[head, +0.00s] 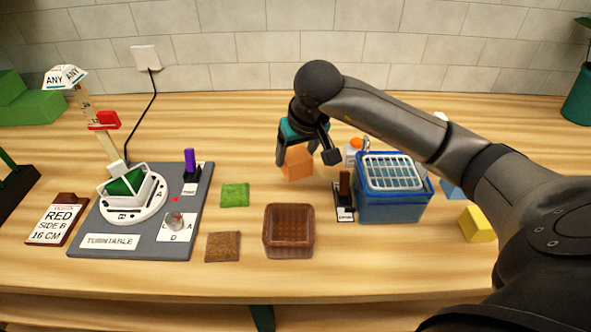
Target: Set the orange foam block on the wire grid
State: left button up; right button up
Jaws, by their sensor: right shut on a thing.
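The orange foam block (297,163) is between the fingers of my right gripper (303,152), near the middle of the table. The gripper is shut on it, and the teal palm covers its top. I cannot tell for certain whether the block touches the table or hangs just above it. The wire grid (393,172) is a pale rack on top of the blue bin (392,211), to the right of the block and a little nearer to me. Nothing lies on the grid. My left gripper is not in view.
A dark tool in a labelled stand (344,211) is left of the bin. A brown translucent tub (289,250), green patch (235,195) and brown patch (223,247) lie nearer. The turntable board (110,241) is at left; a yellow block (478,224) is right.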

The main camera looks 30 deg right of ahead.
aim_at(296, 168)
jog(key=shift+f, duration=2.2)
jog(key=shift+b, duration=0.3)
jog(key=shift+f, duration=0.25)
jog(key=o, duration=1.3)
jog(key=shift+r, duration=0.1)
jog(key=shift+r, duration=0.1)
jog(key=shift+r, duration=0.35)
jog(key=p+v, duration=0.1)
jog(key=v, duration=1)
jog(key=shift+s+r+p, duration=0.15)
jog(key=shift+s+p, duration=0.1)
jog(key=shift+p, duration=0.05)
jog(key=shift+a, duration=0.1)
